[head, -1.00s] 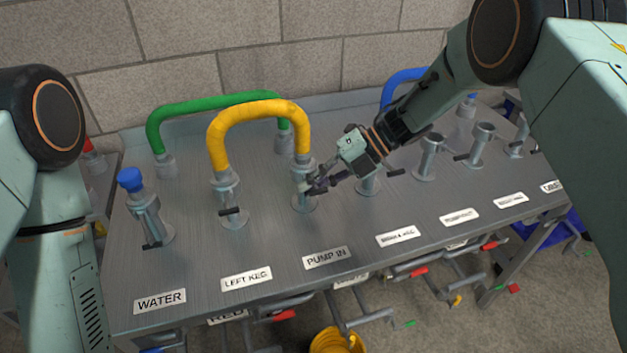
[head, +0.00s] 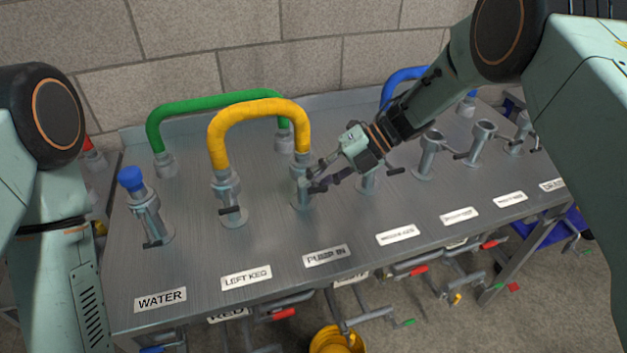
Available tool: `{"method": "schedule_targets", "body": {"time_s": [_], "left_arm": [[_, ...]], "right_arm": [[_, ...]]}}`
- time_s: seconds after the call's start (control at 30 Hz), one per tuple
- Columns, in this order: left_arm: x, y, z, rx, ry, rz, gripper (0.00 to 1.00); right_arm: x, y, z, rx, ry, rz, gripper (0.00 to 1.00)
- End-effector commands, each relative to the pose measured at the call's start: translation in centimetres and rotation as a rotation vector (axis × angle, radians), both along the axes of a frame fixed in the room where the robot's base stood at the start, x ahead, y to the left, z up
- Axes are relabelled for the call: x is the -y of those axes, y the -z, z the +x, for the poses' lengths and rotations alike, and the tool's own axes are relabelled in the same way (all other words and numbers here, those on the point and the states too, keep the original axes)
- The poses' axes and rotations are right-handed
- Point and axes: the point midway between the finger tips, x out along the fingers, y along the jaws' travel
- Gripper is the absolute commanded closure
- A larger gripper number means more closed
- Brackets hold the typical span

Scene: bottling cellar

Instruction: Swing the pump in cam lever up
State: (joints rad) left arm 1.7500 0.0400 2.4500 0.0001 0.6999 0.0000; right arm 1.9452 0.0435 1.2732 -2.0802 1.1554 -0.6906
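The pump in port (head: 301,194) is a grey upright fitting on the steel table, behind the PUMP IN label (head: 326,256). One end of the yellow hose (head: 257,108) sits on top of it. My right gripper (head: 311,180) is at the right side of this port, with its two fingers spread apart and their tips close to the fitting. I cannot tell whether they touch it. The pump in cam lever is not clearly visible among the fingertips, so its position cannot be told. My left gripper is out of view.
The yellow hose's other end sits on the left keg port (head: 228,205), whose dark-ended lever points sideways. The water port (head: 149,215) has a blue cap. A green hose (head: 205,101) arches behind. More ports (head: 430,158) stand to the right. The table front is clear.

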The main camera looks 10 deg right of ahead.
Motion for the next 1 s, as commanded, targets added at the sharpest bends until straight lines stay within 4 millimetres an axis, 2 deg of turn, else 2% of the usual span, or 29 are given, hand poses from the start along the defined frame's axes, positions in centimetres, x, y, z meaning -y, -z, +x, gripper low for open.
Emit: {"method": "schedule_targets", "body": {"time_s": [0.5, 0.7, 1.0], "left_arm": [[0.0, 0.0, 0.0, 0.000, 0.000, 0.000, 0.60], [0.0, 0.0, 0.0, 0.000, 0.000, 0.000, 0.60], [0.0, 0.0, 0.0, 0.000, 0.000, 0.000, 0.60]], "right_arm": [[7.7, -5.7, 0.7, 0.005, 0.004, 0.002, 0.81], [9.1, -6.6, 0.8, 0.002, 0.003, 0.002, 0.81], [9.3, -6.8, 0.8, 0.003, 0.002, 0.001, 0.81]]}}
